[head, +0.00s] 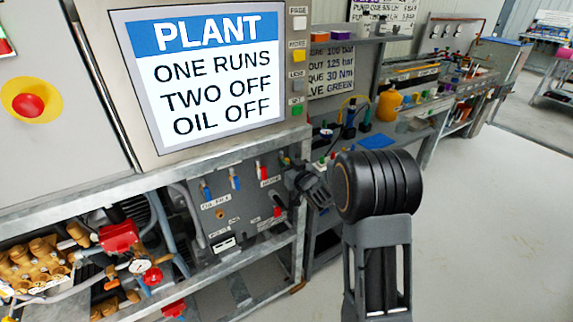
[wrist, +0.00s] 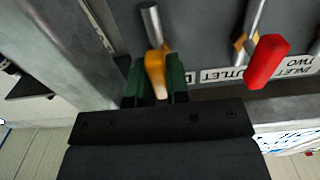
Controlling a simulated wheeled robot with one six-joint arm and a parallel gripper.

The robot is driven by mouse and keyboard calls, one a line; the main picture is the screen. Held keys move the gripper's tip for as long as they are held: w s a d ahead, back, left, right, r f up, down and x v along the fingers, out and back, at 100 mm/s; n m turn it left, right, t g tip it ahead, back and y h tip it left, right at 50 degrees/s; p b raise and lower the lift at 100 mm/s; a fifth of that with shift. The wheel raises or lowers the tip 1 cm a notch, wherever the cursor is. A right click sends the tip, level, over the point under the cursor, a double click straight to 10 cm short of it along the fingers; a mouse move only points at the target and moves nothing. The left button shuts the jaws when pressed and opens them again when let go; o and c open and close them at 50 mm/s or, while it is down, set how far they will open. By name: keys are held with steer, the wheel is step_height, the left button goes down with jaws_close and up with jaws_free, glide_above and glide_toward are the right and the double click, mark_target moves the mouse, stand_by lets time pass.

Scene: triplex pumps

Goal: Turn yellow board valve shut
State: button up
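The yellow valve handle (wrist: 155,70) shows in the wrist view, below a short grey metal pipe on the dark board. My gripper (wrist: 157,84) has its two green-padded fingers on either side of it. The handle fills most of the narrow gap, and the fingers look shut on it. In the head view, my gripper (head: 318,190) is at the right end of the grey valve board (head: 245,205). The yellow handle cannot be made out there, hidden by my gripper and arm.
Beside the yellow handle is a red handle (wrist: 267,62), near inlet and outlet labels. The board also carries blue handles (head: 235,183) and red ones (head: 277,212). A steel frame post (head: 302,220) stands close to my gripper. Clear floor (head: 490,210) lies right.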

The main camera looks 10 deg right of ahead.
jaws_close()
steer(key=shift+m, duration=0.3)
steer(key=m, duration=0.3)
steer(key=shift+d+m, duration=0.1)
steer(key=shift+m, duration=0.3)
steer(key=m, duration=0.4)
steer(key=shift+m, duration=0.3)
steer(key=m+p, duration=0.1)
steer(key=m, duration=0.3)
steer(key=shift+d+f, duration=0.1)
steer(key=shift+f+m+p, duration=0.15)
steer(key=shift+m+p, duration=0.5)
steer(key=shift+m, duration=1.75)
